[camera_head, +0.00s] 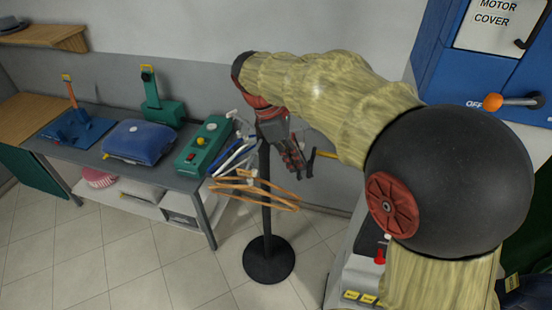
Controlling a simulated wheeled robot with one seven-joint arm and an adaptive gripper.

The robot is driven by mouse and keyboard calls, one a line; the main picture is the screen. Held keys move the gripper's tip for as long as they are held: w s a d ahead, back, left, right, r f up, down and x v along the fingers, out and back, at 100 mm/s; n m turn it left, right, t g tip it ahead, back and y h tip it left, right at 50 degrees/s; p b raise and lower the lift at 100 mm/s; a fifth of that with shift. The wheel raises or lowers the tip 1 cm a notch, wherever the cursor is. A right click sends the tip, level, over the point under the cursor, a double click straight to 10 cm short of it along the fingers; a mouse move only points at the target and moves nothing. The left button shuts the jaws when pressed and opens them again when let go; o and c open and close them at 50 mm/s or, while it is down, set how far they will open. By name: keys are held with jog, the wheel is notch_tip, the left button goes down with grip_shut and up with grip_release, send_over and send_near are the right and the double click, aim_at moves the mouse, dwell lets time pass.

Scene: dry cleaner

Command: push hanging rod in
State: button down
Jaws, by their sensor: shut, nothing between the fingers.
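A black stand with an upright pole (265,195) and a round base (268,260) stands on the floor right of the table. Several hangers, wooden (255,190) and pale or blue (238,152), hang on its left side. My arm hides the pole's top, so most of the hanging rod there is hidden. A black piece (310,163) shows just right of my gripper; I cannot tell whether it is the rod's end. My gripper (297,170) is shut and points downward right of the pole. I cannot tell whether it touches anything.
A grey table (110,170) at left holds a blue cushion-like item (138,141), a green control box (203,145) and other tools. A blue machine (450,60) with an orange-knobbed lever (493,102) stands at right. Tiled floor (150,270) in front is clear.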

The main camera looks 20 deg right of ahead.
jog(key=s+d, duration=1)
jog(key=d, duration=0.4)
jog(key=shift+s+d, duration=0.35)
jog(key=w+a+r, duration=0.3)
jog(key=a+r, duration=0.4)
jog(key=r, duration=0.2)
jog(key=shift+p, duration=0.35)
jog(key=shift+w+a+r, duration=0.1)
jog(key=shift+w, duration=0.05)
